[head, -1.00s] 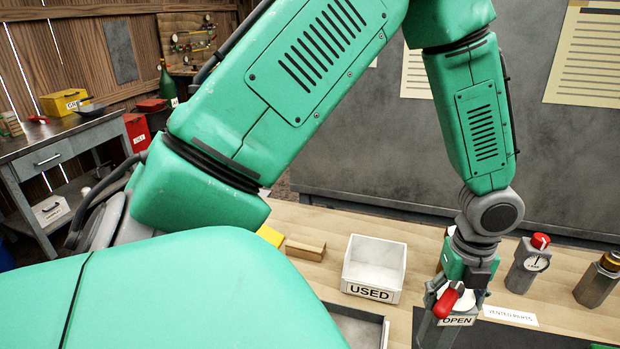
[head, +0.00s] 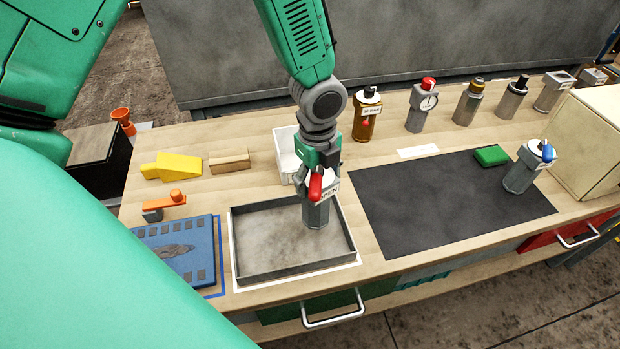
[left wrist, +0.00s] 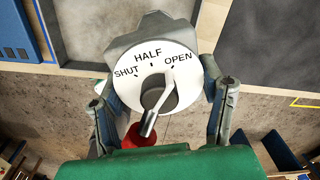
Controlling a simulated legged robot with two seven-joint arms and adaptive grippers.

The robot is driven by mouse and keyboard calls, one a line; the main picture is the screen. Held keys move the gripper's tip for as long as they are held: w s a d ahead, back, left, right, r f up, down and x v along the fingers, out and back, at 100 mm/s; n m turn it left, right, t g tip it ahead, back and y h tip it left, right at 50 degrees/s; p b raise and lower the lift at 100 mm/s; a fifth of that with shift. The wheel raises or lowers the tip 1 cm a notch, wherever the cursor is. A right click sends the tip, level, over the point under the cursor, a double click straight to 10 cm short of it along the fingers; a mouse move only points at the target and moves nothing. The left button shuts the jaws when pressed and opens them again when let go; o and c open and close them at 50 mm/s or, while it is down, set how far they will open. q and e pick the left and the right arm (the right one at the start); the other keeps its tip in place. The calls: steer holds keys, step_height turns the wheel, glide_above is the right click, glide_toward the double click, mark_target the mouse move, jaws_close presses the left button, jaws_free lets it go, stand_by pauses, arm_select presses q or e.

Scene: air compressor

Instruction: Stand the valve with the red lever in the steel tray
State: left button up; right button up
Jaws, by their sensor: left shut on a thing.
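The valve with the red lever (head: 316,212) is a grey body with a white dial face and a red lever tip. My left gripper (head: 318,182) is shut on its upper part and holds it upright. In the left wrist view, the fingers flank the valve's dial (left wrist: 150,75), marked SHUT, HALF and OPEN. The valve's lower end is over the back right part of the steel tray (head: 270,247), inside its rim in the picture. I cannot tell whether it touches the tray floor. The tray is otherwise empty. My right gripper is out of view.
A white bin (head: 287,150) stands close behind the tray, partly hidden by my gripper. A blue plate (head: 180,252) lies left of it, a dark mat (head: 440,205) right. A blue-lever valve (head: 522,172) stands on the mat. Several other valves line the back.

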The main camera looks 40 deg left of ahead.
arm_select(q)
steer(key=f, duration=0.1)
steer(key=d+f, duration=0.1)
steer(key=f, duration=0.1)
steer(key=shift+s+f, duration=0.2)
steer(key=shift+w+d+f, duration=0.15)
steer(key=shift+w+f, duration=0.05)
steer(key=shift+f, duration=0.3)
steer(key=shift+s+a, duration=0.1)
steer(key=shift+a, duration=0.3)
steer(key=o, duration=1.7)
steer(key=shift+a+f, duration=0.1)
steer(key=shift+c, duration=0.2)
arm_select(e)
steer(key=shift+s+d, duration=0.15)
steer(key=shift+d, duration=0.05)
arm_select(q)
steer(key=shift+d, duration=0.2)
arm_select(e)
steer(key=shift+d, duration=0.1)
